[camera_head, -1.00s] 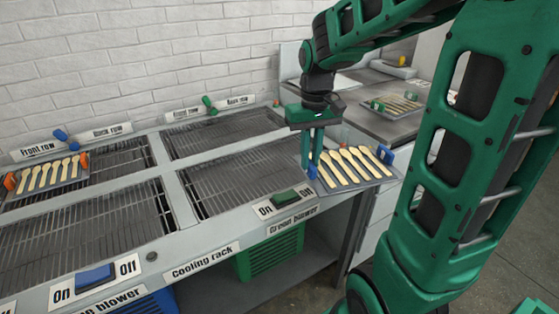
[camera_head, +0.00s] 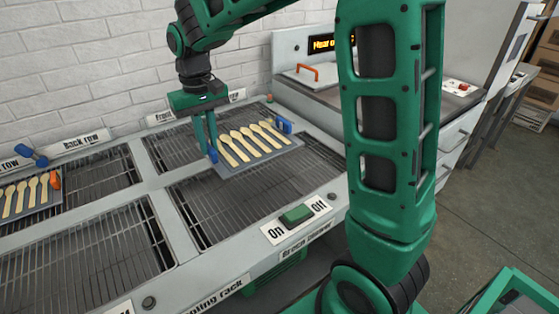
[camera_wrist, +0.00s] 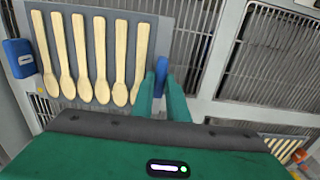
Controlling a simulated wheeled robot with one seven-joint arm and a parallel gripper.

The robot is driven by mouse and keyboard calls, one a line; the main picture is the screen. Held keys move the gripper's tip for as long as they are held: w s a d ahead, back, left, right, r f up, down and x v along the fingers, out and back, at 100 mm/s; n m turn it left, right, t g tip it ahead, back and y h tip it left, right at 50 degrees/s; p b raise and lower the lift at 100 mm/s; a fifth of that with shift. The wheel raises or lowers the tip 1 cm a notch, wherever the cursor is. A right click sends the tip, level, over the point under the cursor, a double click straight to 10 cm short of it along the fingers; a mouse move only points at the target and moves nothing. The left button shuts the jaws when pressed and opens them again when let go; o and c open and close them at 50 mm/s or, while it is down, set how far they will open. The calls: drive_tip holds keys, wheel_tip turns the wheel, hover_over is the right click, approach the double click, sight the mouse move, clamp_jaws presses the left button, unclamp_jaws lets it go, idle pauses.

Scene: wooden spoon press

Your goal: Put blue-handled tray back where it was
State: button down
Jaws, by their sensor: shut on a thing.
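The blue-handled tray (camera_head: 238,168) is a grey flat tray with several wooden spoons lying side by side on it. Its far blue handle (camera_head: 284,126) shows at its right end. My gripper (camera_head: 213,157) is shut on the near blue handle, at the tray's left end. The tray is over the right-hand grill section of the cooling rack (camera_head: 222,205); I cannot tell whether it touches the rack. In the wrist view the tray (camera_wrist: 122,22) shows with the gripped blue handle (camera_wrist: 160,76) between my fingers and the other blue handle (camera_wrist: 19,58) at the left.
An orange-handled tray of spoons (camera_head: 57,200) sits on the left rack section. A green On/Off switch (camera_head: 296,214) is on the rack's front edge. A grey machine with an orange handle (camera_head: 306,68) stands behind right. The front left grill (camera_head: 100,250) is bare.

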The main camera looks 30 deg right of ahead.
sight(252, 148)
drive_tip(key=shift+w+f, duration=0.15)
drive_tip(key=shift+f, duration=0.05)
drive_tip(key=s+d+f, duration=0.1)
drive_tip(key=d+f, duration=0.1)
drive_tip(key=d, duration=0.1)
drive_tip(key=s+d+f, duration=0.1)
drive_tip(key=d+f, duration=0.1)
drive_tip(key=d, duration=0.2)
drive_tip(key=d+f, duration=0.2)
drive_tip(key=d, duration=0.2)
drive_tip(key=shift+s+d+f, duration=0.1)
drive_tip(key=shift+s+f, duration=0.25)
drive_tip(key=shift+s, duration=0.05)
drive_tip(key=shift+f, duration=1.95)
drive_tip(key=c, duration=1.8)
unclamp_jaws()
drive_tip(key=shift+o, duration=0.3)
wheel_tip(252, 148, up, 12)
